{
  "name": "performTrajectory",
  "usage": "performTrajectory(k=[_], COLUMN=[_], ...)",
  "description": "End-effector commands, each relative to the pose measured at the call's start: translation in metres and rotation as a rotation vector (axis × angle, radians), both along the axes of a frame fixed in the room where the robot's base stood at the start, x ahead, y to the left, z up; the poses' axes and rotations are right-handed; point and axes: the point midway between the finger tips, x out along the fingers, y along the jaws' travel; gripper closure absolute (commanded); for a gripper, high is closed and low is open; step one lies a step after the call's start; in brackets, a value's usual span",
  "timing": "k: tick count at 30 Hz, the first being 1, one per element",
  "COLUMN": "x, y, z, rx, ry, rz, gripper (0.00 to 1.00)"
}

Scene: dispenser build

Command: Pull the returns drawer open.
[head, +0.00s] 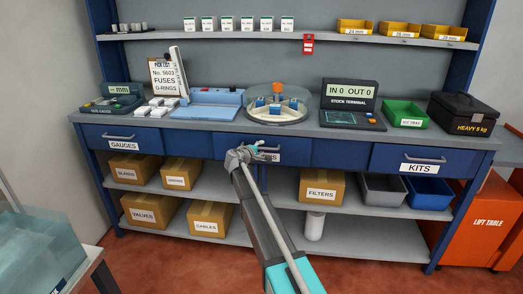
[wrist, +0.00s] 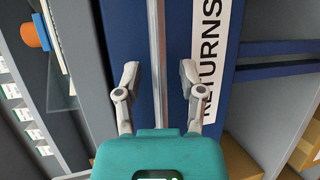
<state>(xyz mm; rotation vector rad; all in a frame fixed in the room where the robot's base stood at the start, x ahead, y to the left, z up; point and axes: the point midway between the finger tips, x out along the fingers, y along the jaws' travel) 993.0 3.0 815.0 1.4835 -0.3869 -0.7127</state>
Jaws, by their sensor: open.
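The returns drawer (head: 296,154) is the middle blue drawer under the worktop, its front looking flush with the bench in the head view. My gripper (head: 262,150) covers part of its front and label. In the wrist view the label (wrist: 211,70) reads RETURNS beside a long grey handle bar (wrist: 157,50) on the blue front. My gripper there (wrist: 159,75) is open, with one finger on either side of the bar. Both fingers look apart from it. I cannot tell how deep the fingertips reach around the bar.
The GAUGES drawer (head: 95,140) and KITS drawer (head: 390,160) look shut on either side. A round clear-lidded carousel (head: 268,105) stands on the worktop above. Boxes such as FILTERS (head: 321,188) fill the lower shelves. A clear-topped case (head: 40,255) is at the near left.

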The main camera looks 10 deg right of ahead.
Motion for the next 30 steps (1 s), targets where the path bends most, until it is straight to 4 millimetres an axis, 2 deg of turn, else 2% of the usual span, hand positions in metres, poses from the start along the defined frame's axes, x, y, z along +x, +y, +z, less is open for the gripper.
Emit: performTrajectory(k=[7, 8, 15, 16, 23, 24, 30], x=[0.0001, 0.0001, 0.0, 0.0, 0.0, -0.0002, -0.0054], y=[0.0002, 0.0002, 0.0004, 0.0004, 0.0005, -0.0049, 0.0016], z=[0.0, 0.0, 0.0, 0.0, -0.0002, -0.0001, -0.0003], rx=[0.0, 0.0, 0.0, 0.0, 0.001, 0.001, 0.0], ry=[0.0, 0.0, 0.0, 0.0, 0.001, -0.001, 0.001], rz=[0.0, 0.0, 0.001, 0.001, 0.0, -0.001, -0.001], gripper=[0.49, 0.53, 0.97, 1.0, 1.0, 1.0, 1.0])
